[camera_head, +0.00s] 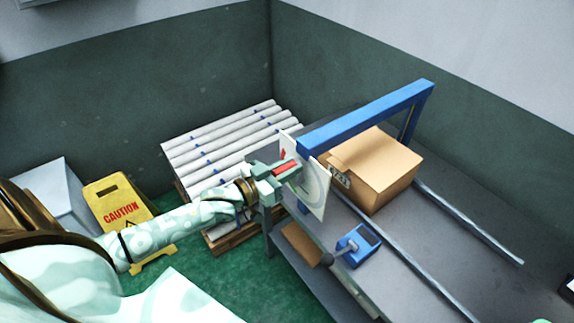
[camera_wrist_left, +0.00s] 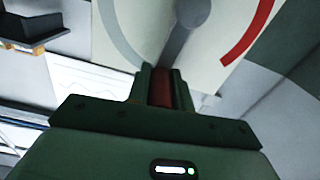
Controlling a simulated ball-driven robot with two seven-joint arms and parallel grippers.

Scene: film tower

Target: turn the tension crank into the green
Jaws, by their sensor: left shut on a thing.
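The tension crank's dial plate (camera_head: 315,189) is a pale panel on the near end of the blue frame over the table. In the left wrist view the plate (camera_wrist_left: 125,25) carries a grey arc on the left and a red arc on the right. No green part of the dial shows there. The grey crank arm (camera_wrist_left: 181,38) runs from its hub at the top down to my gripper. My left gripper (camera_head: 283,168) is shut on the red crank handle, which also shows between the fingers in the left wrist view (camera_wrist_left: 161,92). My right gripper is not in view.
A cardboard box (camera_head: 377,172) sits on the grey table (camera_head: 440,250) under the blue frame (camera_head: 365,115). A blue device (camera_head: 357,246) stands at the table's near edge. A pallet of white rolls (camera_head: 215,150) and a yellow caution sign (camera_head: 118,206) stand behind my arm.

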